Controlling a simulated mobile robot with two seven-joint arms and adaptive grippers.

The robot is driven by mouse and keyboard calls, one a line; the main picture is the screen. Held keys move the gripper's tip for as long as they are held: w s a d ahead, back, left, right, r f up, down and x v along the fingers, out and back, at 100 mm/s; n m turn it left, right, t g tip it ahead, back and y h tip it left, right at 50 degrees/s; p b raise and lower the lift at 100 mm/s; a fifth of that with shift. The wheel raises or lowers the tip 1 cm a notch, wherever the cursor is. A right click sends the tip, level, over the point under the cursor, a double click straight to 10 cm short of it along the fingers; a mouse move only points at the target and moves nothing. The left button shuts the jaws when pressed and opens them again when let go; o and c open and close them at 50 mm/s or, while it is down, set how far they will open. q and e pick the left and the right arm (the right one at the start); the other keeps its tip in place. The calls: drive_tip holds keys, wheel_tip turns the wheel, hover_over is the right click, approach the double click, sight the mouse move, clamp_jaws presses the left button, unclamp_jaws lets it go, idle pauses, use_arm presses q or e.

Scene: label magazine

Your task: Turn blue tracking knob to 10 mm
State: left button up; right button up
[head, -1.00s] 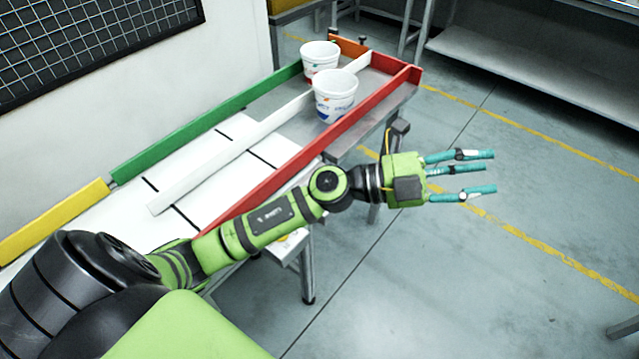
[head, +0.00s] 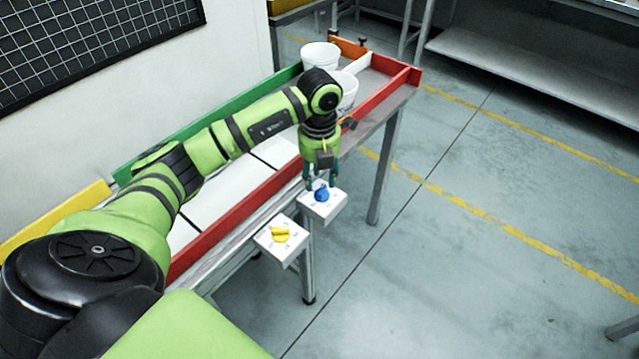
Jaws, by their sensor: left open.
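The blue tracking knob (head: 322,194) sits on top of a white box (head: 325,212) fixed at the near side of the table. Small marks surround the knob, too small to read. My left gripper (head: 321,184) points down just above and behind the knob, with its teal fingers apart. I cannot tell whether any finger touches the knob. My right gripper is not in view.
A yellow knob (head: 280,235) sits on a second white box (head: 284,252) to the left. The table has a red rail (head: 240,212) and a green rail (head: 225,121). Two white tubs (head: 320,54) stand at its far end.

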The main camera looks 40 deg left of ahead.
sight(319, 190)
use_arm(q)
drive_tip(key=shift+f, duration=1.85)
clamp_jaws()
